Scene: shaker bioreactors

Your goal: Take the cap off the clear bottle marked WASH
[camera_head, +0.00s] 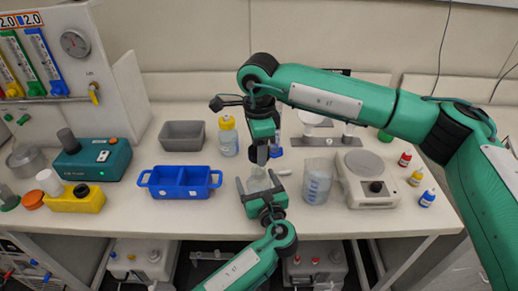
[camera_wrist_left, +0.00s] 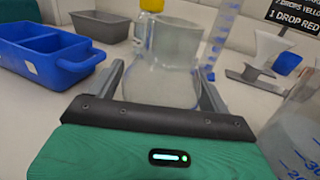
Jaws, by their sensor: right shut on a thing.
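The clear bottle (camera_head: 257,181) stands on the bench, between the fingers of my left gripper (camera_head: 259,188). It also shows in the left wrist view (camera_wrist_left: 160,85), with one finger close on each side; whether they touch it I cannot tell. I cannot read a WASH mark on it. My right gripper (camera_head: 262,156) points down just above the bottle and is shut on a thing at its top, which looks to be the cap. The fingers hide most of the cap, and I cannot tell whether it still sits on the neck.
A yellow-capped bottle (camera_head: 228,138) stands behind to the left, near a blue two-part tray (camera_head: 180,196) and a grey bin (camera_head: 181,148). A large beaker (camera_head: 317,183) and a hotplate-like device (camera_head: 370,193) stand close on the right. Small dropper bottles (camera_head: 416,178) stand farther right.

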